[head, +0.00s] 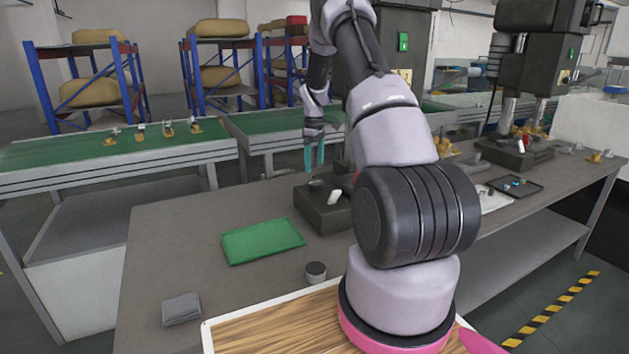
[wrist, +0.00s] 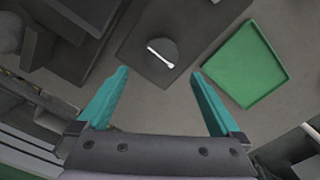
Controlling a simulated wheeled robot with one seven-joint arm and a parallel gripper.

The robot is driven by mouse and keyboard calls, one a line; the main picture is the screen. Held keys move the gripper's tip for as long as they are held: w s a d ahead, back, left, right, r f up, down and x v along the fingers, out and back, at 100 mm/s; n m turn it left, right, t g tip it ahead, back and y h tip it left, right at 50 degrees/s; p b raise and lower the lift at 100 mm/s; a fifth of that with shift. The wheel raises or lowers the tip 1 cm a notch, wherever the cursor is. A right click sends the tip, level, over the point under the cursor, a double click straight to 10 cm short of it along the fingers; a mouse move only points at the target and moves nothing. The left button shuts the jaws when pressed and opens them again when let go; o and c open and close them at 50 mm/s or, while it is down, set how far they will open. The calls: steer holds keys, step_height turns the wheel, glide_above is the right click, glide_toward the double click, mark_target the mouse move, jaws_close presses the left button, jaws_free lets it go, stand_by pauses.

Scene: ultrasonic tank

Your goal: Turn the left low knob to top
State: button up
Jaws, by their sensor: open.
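My gripper (head: 314,164) is open and empty, its two teal fingers pointing down above the workbench. In the head view the dark block (head: 322,216) stands on the bench below the gripper, with a white piece (head: 334,197) on top. I cannot identify an ultrasonic tank or a left low knob in either view.
A green tray (head: 263,241) lies on the bench (head: 180,240); it also shows in the wrist view (wrist: 240,62). A small dark round can (head: 315,272) and a grey stack (head: 181,309) are nearer. Green conveyors (head: 100,152) run behind. A drill press (head: 520,150) stands at right.

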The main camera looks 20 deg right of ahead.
mark_target(315, 181)
step_height(315, 181, down, 7)
steer(key=shift+f, duration=0.1)
stand_by(0.3)
steer(key=c, duration=1.3)
